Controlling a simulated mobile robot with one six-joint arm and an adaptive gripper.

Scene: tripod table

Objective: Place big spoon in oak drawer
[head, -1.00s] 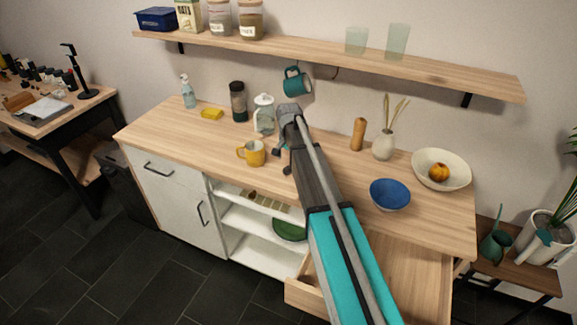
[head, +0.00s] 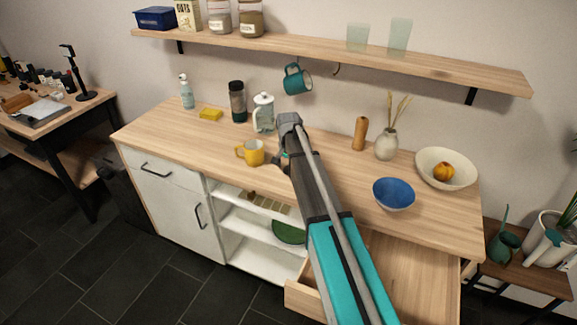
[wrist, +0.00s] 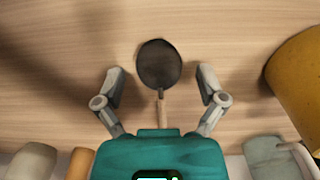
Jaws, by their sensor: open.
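The big spoon lies on the wooden counter in the wrist view, with a dark round bowl (wrist: 159,64) and a pale wooden handle partly hidden by my gripper. My gripper (wrist: 160,77) is open, one finger on each side of the spoon, apart from it. In the head view my gripper (head: 283,160) is low over the counter, mostly hidden by my arm, just right of the yellow mug. The oak drawer (head: 420,275) is pulled out at the lower right of the head view. Its visible floor is bare; my arm hides part of it.
A blue bowl (head: 393,194), wooden mill (head: 360,133), vase (head: 386,143) and cream bowl (head: 430,169) stand to the right. A teal mug (head: 298,80) hangs above.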

